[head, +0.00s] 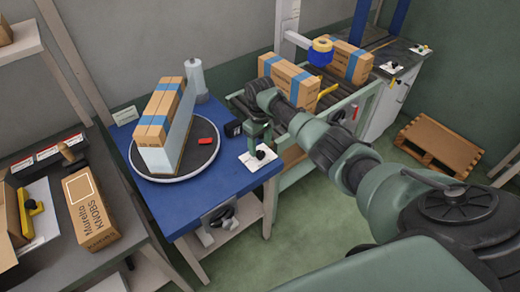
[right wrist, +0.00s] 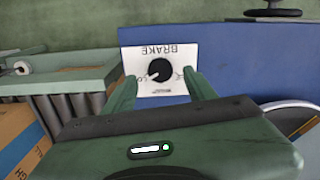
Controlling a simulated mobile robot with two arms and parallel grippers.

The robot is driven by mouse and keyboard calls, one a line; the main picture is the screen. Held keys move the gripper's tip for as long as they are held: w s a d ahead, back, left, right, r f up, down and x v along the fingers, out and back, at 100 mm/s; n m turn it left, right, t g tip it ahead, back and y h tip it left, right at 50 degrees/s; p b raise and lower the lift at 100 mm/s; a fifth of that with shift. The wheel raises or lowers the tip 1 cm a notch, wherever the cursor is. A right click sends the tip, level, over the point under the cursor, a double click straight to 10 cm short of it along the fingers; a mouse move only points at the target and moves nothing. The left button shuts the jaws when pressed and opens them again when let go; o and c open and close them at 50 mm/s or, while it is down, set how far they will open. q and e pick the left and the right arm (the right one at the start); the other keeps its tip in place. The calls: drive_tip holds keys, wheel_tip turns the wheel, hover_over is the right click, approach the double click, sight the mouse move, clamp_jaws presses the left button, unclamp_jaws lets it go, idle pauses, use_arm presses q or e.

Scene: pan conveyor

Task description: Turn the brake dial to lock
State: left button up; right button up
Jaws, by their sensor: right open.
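The brake dial is a round black knob (right wrist: 160,70) on a white plate (right wrist: 143,55) marked BRAKE, which appears upside down in the right wrist view. A small white mark on the knob points toward the lower left of that picture. The side labels are partly covered and too small to read. In the head view the plate (head: 246,162) lies at the right corner of the blue table. My right gripper (head: 259,146) is open just above the dial. Its two green fingers stand on either side of the knob, apart from it. My left gripper is not in view.
A round turntable (head: 150,176) on the blue table (head: 190,222) carries cartons and a red piece (head: 207,141). A roller conveyor (head: 345,98) with boxes stands behind my right arm. A wooden pallet (head: 440,143) lies at right.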

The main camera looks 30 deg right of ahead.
sight(260, 154)
drive_tip(key=shift+r, duration=2.4)
drive_tip(key=shift+a+f, duration=0.1)
